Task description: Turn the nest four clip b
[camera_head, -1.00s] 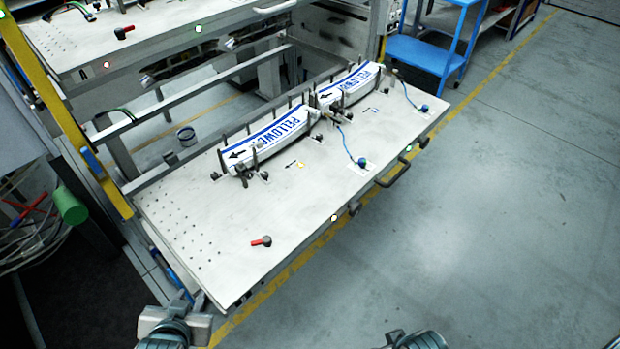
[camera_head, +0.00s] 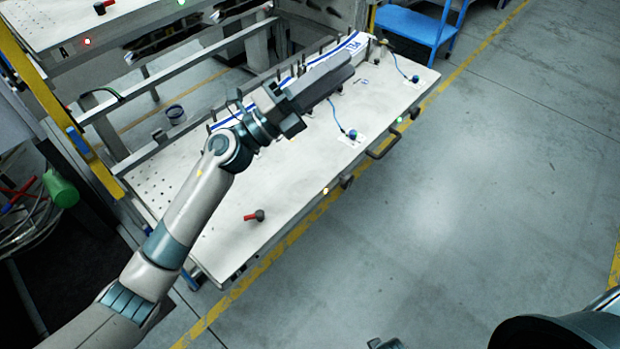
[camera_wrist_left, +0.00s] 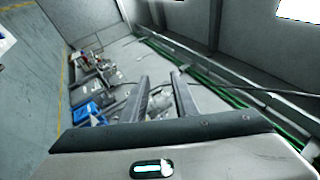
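A long tilted white label stack with blue edging (camera_head: 340,50) lies between dark posts along the back of the grey table (camera_head: 200,225). My left arm covers much of it. The small dark clips beside the stack are mostly hidden or too small, and I cannot tell which is nest four clip b. My left gripper (camera_head: 338,80) is over the stack's front side, pointing up and right; contact cannot be told. In the left wrist view its two fingers (camera_wrist_left: 162,95) stand apart with nothing visible between them.
A red-handled dark knob (camera_head: 255,215) sits on the front left of the table. Blue knobs on cables stand near the front edge (camera_head: 352,134) and at the right (camera_head: 415,78). A handle (camera_head: 385,145) juts from the front edge. The floor at right is clear.

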